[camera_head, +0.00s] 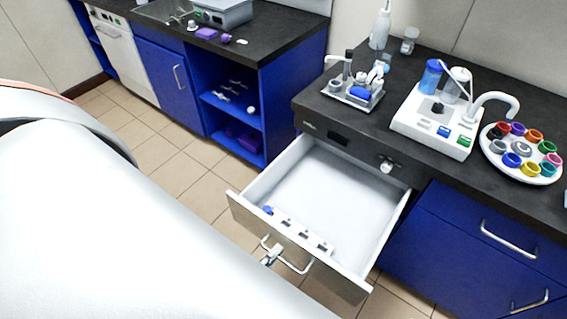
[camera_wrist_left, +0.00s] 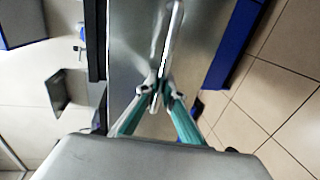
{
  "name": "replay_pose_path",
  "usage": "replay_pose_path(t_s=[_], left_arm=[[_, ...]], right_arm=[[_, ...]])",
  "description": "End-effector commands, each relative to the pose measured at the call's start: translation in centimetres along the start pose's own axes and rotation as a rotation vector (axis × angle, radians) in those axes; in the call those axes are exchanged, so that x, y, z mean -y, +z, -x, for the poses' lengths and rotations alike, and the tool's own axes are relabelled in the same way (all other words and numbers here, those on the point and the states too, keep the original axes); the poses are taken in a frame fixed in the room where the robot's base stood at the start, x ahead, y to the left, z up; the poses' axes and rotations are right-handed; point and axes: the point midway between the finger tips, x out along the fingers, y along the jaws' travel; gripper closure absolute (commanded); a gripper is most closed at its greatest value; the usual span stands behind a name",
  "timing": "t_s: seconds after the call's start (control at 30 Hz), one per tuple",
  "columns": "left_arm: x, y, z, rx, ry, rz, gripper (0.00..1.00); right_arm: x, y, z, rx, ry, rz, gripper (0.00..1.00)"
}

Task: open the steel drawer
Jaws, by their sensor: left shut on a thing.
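The steel drawer (camera_head: 340,277) stands pulled well out from under the dark counter in the head view, and its white inside shows. Its bar handle (camera_head: 300,268) is on the front face. My left gripper (camera_head: 271,256) is at the left part of this handle and shut on it. In the left wrist view the two teal-sided fingers (camera_wrist_left: 157,97) close around the bright handle bar (camera_wrist_left: 171,40), in front of the grey drawer face (camera_wrist_left: 130,42). My white left arm covers the lower left of the head view. My right gripper is not in view.
A white slotted strip (camera_head: 302,235) and a small blue item lie inside the drawer, along its front. A white device (camera_head: 437,123) and a round tray of coloured rings (camera_head: 520,175) stand on the counter. Blue cabinets (camera_head: 470,240) are to the right. Tiled floor is clear at left.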

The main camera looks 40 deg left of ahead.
Motion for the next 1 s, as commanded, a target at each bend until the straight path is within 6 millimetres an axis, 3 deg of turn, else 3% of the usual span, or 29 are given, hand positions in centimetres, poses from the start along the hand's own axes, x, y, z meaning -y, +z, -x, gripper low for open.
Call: replay_pose_path(t_s=[0.2,0.57,0.6,0.63,1.0], left_arm=[[0.24,0.04,1.11,0.001,0.0,-0.001,1.0],[0.26,0.04,1.17,0.001,0.0,0.0,1.0],[0.26,0.03,1.16,0.001,0.0,0.0,0.83],[0.26,0.03,1.16,0.001,0.0,0.0,0.76],[0.26,0.01,1.29,0.0,0.0,0.0,0.76]], right_arm=[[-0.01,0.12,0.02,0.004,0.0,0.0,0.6],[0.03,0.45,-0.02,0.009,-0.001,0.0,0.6],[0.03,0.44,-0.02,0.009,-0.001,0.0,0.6],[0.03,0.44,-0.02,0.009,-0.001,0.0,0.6],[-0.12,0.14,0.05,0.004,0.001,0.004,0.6]])
